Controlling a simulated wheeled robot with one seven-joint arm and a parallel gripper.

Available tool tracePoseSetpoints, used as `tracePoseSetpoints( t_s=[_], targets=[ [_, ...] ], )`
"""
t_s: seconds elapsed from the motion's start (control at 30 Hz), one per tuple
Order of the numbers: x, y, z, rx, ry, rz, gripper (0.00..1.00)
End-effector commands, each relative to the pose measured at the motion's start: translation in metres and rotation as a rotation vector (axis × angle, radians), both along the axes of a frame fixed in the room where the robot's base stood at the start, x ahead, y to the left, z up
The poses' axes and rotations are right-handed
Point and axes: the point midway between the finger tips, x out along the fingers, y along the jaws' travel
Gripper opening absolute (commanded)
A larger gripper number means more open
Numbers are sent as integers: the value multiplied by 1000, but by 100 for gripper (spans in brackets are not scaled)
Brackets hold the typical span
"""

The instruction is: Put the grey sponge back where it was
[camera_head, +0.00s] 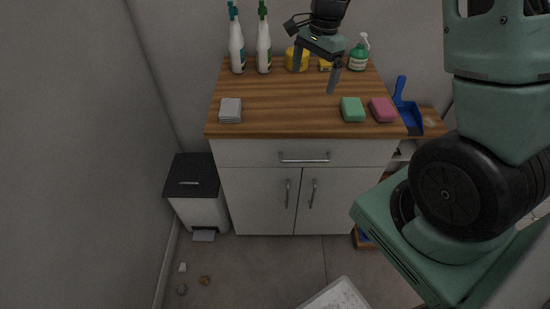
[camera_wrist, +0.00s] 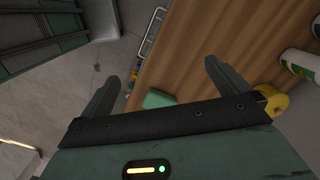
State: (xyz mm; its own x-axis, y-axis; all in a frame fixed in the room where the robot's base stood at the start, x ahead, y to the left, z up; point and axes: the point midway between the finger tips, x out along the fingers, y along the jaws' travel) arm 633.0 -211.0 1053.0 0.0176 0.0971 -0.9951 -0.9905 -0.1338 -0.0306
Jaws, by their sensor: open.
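A light grey, layered block (camera_head: 230,111) lies at the front left of the wooden counter top (camera_head: 268,104). It may be the grey sponge or folded cloths; I cannot tell which. A green sponge (camera_head: 352,110) and a pink sponge (camera_head: 382,110) lie side by side at the front right. My gripper (camera_head: 314,82) is open and empty above the middle of the counter, to the right of the grey block and apart from it. In the wrist view, my open fingers (camera_wrist: 161,75) show with the green sponge (camera_wrist: 158,99) beyond them. The grey block does not show there.
Two white bottles (camera_head: 237,48) (camera_head: 264,48), a yellow roll-like object (camera_head: 297,60) and a green pump bottle (camera_head: 359,56) stand along the back. A blue dustpan (camera_head: 407,112) is at the right. A bin (camera_head: 198,205) stands left of the cabinet. Small litter (camera_head: 204,280) lies on the floor.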

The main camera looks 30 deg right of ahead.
Motion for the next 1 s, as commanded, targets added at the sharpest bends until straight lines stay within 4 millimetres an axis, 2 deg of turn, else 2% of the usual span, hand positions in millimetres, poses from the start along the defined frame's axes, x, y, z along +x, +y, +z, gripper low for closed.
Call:
tracePoseSetpoints(
  t_s=[0.03,0.1,0.13,0.2,0.3,0.33,0.4,0.53,0.63,1.0],
  targets=[
    [-10,54,13,17,-22,219,100],
    [-34,117,26,33,-50,530,100],
    [-48,142,31,36,-61,669,100],
    [-88,193,41,37,-86,995,100],
    [-149,242,50,20,-120,1437,100],
    [-166,252,52,12,-127,1556,100],
    [-201,265,53,-8,-138,1791,100],
    [-236,273,53,-37,-146,2044,100],
    [-244,274,53,-45,-147,2109,100],
    [-243,274,53,-44,-147,2107,100]
  ],
)
